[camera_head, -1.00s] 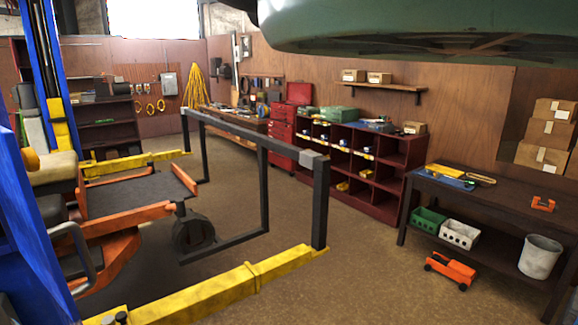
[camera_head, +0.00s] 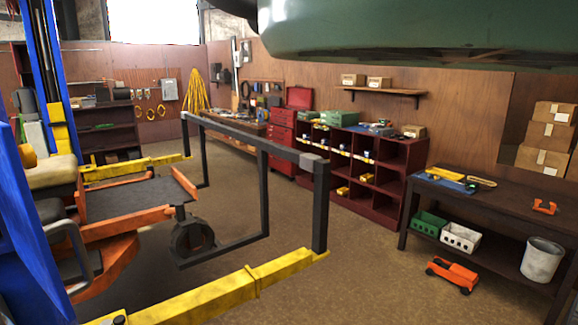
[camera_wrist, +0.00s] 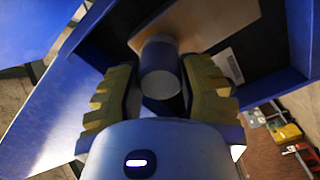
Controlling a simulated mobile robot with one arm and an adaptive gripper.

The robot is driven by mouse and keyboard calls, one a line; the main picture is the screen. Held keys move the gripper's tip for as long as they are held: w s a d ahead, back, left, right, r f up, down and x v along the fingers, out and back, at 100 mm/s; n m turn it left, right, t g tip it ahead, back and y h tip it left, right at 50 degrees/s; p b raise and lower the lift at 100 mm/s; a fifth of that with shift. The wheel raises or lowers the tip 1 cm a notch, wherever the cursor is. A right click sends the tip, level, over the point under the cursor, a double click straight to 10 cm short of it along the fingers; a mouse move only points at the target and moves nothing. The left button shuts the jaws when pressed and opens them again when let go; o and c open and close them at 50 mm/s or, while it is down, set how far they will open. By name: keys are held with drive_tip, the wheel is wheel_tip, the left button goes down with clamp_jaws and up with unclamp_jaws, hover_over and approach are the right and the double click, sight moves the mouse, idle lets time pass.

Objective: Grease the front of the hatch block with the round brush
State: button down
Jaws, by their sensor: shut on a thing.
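In the wrist view my gripper (camera_wrist: 158,100), with two ridged yellow fingers, is shut on a dark round cylinder with a pale grey end (camera_wrist: 160,82), which seems to be the handle of the round brush. Its bristles cannot be made out. Beyond it is a dark recess framed by blue panels (camera_wrist: 50,110). I cannot tell which part is the hatch block, or whether the brush touches anything. My gripper does not show in the head view.
In the head view a large green body (camera_head: 420,35) hangs across the top right. A black frame (camera_head: 265,145) with yellow lift arms (camera_head: 220,295) stands at centre left. A dark bench (camera_head: 500,205) is at right.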

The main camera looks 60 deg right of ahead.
wheel_tip(320, 180, down, 12)
drive_tip(key=b, duration=1.1)
drive_tip(key=shift+r, duration=0.15)
drive_tip(key=shift+w, duration=0.1)
drive_tip(key=shift+a+r+p, duration=0.15)
drive_tip(key=shift+r+p, duration=2.65)
drive_tip(key=shift+r, duration=2.75)
drive_tip(key=shift+r+p, duration=0.95)
drive_tip(key=shift+r, duration=0.65)
drive_tip(key=shift+w, duration=0.1)
wheel_tip(320, 180, down, 14)
drive_tip(key=b, duration=1.2)
drive_tip(key=shift+f, duration=0.15)
